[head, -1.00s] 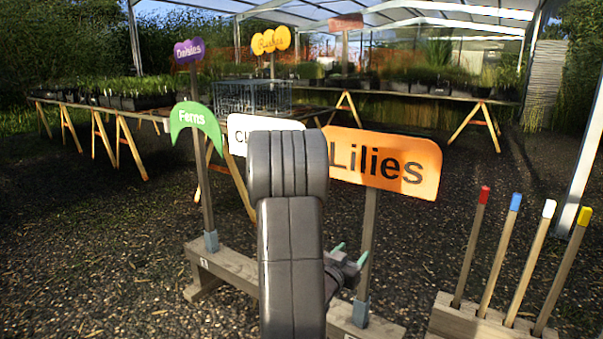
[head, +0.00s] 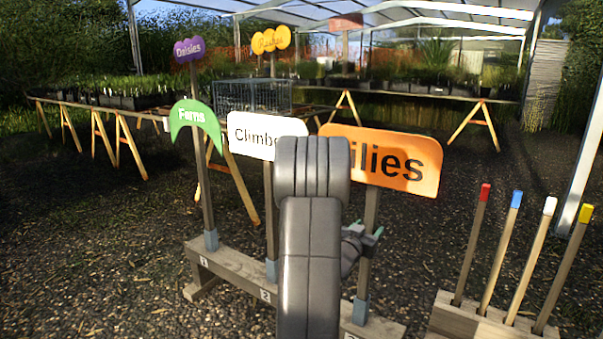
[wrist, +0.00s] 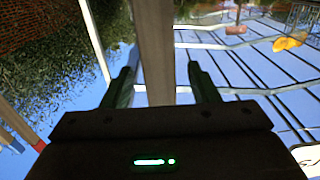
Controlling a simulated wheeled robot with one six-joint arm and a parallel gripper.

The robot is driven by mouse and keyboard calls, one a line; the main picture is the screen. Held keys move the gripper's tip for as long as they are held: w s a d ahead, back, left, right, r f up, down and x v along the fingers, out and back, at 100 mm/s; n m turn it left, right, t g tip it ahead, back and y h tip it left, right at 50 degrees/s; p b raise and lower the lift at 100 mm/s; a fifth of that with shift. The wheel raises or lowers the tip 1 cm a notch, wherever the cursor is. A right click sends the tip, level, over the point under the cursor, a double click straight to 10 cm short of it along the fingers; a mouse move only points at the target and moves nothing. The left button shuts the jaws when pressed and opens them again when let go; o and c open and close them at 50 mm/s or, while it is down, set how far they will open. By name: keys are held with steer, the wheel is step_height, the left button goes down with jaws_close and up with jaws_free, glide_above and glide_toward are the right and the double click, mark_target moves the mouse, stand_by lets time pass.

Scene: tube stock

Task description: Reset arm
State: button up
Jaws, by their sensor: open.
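My gripper (head: 366,228) is open beside the post (head: 366,260) of the orange Lilies sign (head: 410,165), partly hidden by my grey arm. In the wrist view my gripper (wrist: 160,75) has a finger on each side of a wooden post (wrist: 154,45), with gaps visible on both sides. I cannot tell how deep the post lies between the fingers. The green Ferns sign (head: 195,120) and white Climbers sign (head: 250,133) stand upright to the left in the same wooden base (head: 235,272). My arm covers part of the Climbers and Lilies signs.
A wooden block (head: 470,320) at the right holds several sticks with coloured tips. Trestle tables with plants (head: 150,95) and a wire crate (head: 252,96) are behind. Gravel at left is clear.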

mark_target(369, 211)
step_height(369, 211, up, 6)
steer(key=p, duration=0.4)
steer(key=shift+a, duration=0.1)
